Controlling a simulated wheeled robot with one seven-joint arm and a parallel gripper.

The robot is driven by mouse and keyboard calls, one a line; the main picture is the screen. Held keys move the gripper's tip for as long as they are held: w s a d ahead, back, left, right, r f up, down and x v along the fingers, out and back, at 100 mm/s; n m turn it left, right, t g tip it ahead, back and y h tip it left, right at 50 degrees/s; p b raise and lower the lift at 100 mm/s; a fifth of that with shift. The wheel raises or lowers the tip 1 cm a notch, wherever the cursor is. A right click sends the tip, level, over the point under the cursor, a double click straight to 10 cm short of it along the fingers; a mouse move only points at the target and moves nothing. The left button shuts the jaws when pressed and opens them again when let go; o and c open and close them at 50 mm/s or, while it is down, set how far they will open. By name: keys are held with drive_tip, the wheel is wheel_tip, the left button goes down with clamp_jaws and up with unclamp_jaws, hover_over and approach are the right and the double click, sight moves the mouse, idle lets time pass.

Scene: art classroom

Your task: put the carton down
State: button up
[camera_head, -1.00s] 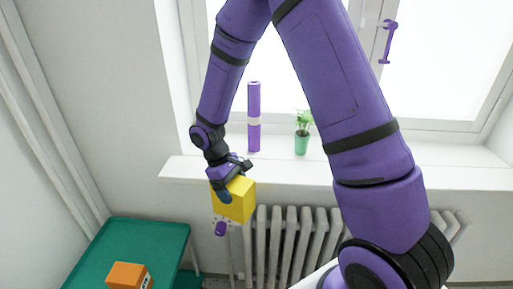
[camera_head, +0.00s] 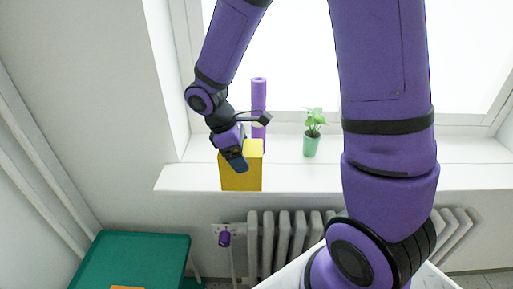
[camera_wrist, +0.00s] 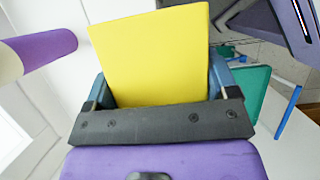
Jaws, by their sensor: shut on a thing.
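The carton is a plain yellow box (camera_head: 242,178), seen in the head view at the front edge of the white windowsill (camera_head: 190,178). My gripper (camera_head: 237,160) is shut on it from above and in front. In the wrist view the yellow carton (camera_wrist: 150,55) fills the space between the two fingers (camera_wrist: 160,92). The carton looks upright in the head view. I cannot tell whether its bottom touches the sill, because its lower front covers that edge.
A purple roll (camera_head: 259,95) stands on the sill behind the carton, and a green potted plant (camera_head: 312,135) stands to its right. A radiator (camera_head: 290,235) is below the sill. A green table (camera_head: 135,262) is at lower left with an orange object (camera_head: 127,287).

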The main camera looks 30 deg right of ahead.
drive_tip(key=w+d+f, duration=0.4)
drive_tip(key=w+d, duration=0.1)
drive_tip(key=d, duration=0.2)
drive_tip(key=shift+w+d+f, duration=0.2)
drive_tip(key=shift+w+d, duration=0.1)
drive_tip(key=shift+d, duration=0.1)
drive_tip(key=shift+f, duration=0.1)
drive_tip(key=o, duration=1.1)
drive_tip(key=shift+o, duration=0.2)
